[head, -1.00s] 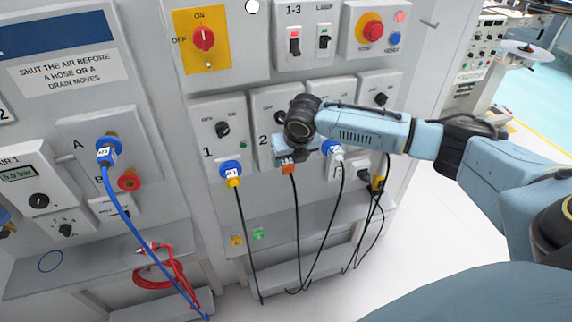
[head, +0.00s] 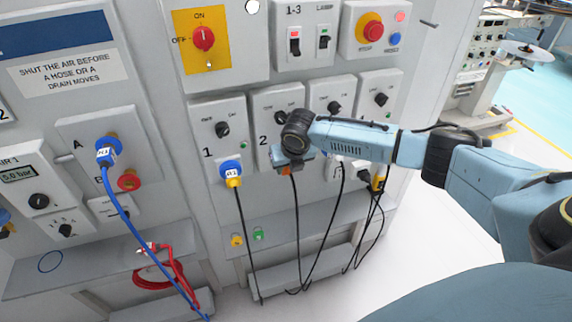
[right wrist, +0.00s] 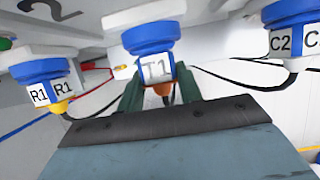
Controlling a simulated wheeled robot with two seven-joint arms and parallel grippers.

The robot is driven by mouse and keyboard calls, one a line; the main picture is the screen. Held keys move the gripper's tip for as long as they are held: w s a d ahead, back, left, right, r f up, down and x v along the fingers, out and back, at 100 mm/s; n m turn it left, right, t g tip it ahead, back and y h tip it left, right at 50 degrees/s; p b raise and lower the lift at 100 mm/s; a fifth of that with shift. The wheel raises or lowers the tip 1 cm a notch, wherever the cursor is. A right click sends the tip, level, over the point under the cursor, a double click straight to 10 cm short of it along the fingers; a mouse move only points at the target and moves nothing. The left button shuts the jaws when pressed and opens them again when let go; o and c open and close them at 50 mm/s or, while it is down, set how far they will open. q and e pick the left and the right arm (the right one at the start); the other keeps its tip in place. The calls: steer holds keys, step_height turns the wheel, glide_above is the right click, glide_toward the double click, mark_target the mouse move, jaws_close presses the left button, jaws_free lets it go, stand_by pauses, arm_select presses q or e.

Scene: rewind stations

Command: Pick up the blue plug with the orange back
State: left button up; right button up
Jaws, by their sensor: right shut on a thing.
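The blue plug with the orange back (right wrist: 156,70), labelled T1, is in the middle of the right wrist view. My right gripper (right wrist: 159,88) is shut on it, with a dark green finger on each side. The plug is at the station 2 socket, whose blue collar (right wrist: 151,37) is just above it. I cannot tell whether it is still seated. In the head view my right gripper (head: 290,162) hides most of the plug; the orange back (head: 286,171) shows below, with a black cable hanging from it. My left gripper is not in view.
A blue plug with a yellow back (head: 232,172), labelled R1, is in the station 1 socket to the left. A plug labelled C2 (right wrist: 283,42) is close on the right. Black cables (head: 340,215) hang in front of the lower shelf. A blue hose (head: 122,210) hangs further left.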

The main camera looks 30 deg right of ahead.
steer(key=shift+r, duration=0.1)
steer(key=shift+s+r, duration=0.3)
steer(key=shift+r, duration=0.15)
steer(key=shift+c, duration=0.4)
steer(key=s+a+r, duration=0.3)
steer(key=s+r, duration=0.4)
steer(key=s, duration=0.6)
steer(key=shift+p, duration=0.45)
steer(key=shift+a, duration=0.1)
steer(key=o, duration=0.6)
steer(key=c, duration=0.6)
steer(key=shift+o, duration=0.2)
steer(key=shift+s+a+p, duration=0.2)
steer(key=shift+s+p, duration=0.55)
steer(key=shift+s+a+p, duration=0.2)
steer(key=shift+s+p, duration=0.5)
steer(key=shift+s, duration=0.05)
